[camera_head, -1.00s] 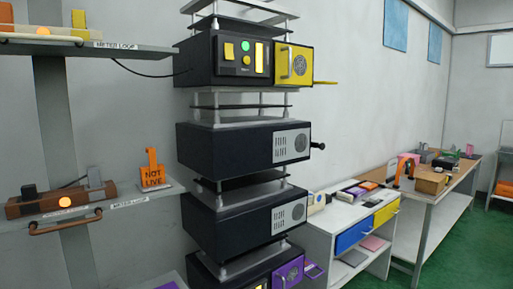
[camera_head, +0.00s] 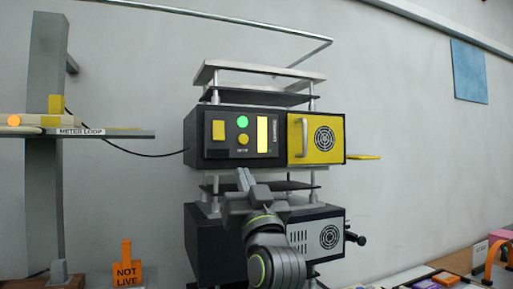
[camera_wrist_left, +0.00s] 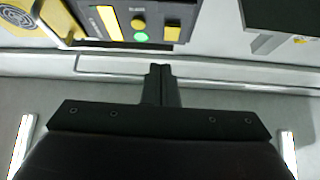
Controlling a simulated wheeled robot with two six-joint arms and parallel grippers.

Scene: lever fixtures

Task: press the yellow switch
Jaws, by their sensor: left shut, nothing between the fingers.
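A dark control panel on the upper black box (camera_head: 196,140) carries a yellow square switch (camera_head: 218,130), a small yellow round button (camera_head: 243,139), a green round light (camera_head: 242,121) and a lit yellow upright strip (camera_head: 262,134). The panel also shows in the left wrist view, with the yellow square switch (camera_wrist_left: 172,34) at its right end. My left gripper (camera_head: 243,178) is shut and empty, just below the panel in the head view. Its fingertips (camera_wrist_left: 158,70) appear apart from the panel in the wrist view. My right gripper is not in view.
A yellow door (camera_head: 316,138) with a handle is right of the panel. A lower black box (camera_head: 205,245) is partly behind my left arm. A shelf (camera_head: 100,134) at the left bears a yellow block (camera_head: 56,104). A cable runs from it to the upper box.

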